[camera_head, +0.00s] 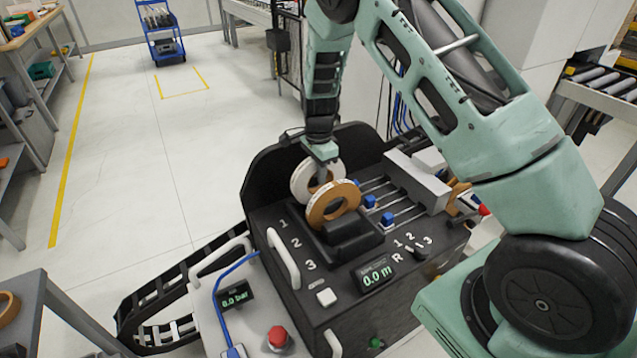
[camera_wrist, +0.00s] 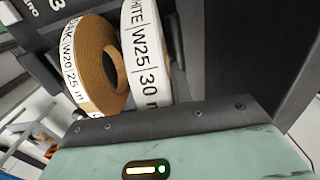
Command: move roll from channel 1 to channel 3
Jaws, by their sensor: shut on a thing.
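A white roll (camera_head: 301,183) stands upright at the rear of the black machine, in line with channel 1. My gripper (camera_head: 321,160) reaches down from above and is shut on its upper rim. In the wrist view the white roll (camera_wrist: 146,55) reads "WHITE W25 30 m" and is close to my gripper. A brown oak roll (camera_head: 333,204) stands just in front of it, in line with channel 2; it also shows in the wrist view (camera_wrist: 88,62). The channel 3 holder (camera_head: 350,243) in front looks empty. The fingertips' contact is partly hidden.
Labels 1, 2 and 3 mark the channels on the machine's left side (camera_head: 295,243). Blue blocks (camera_head: 371,201) on rods lie right of the rolls. A dark curved guard (camera_head: 262,178) rises behind. A white handle (camera_head: 283,259) and red button (camera_head: 277,337) are in front.

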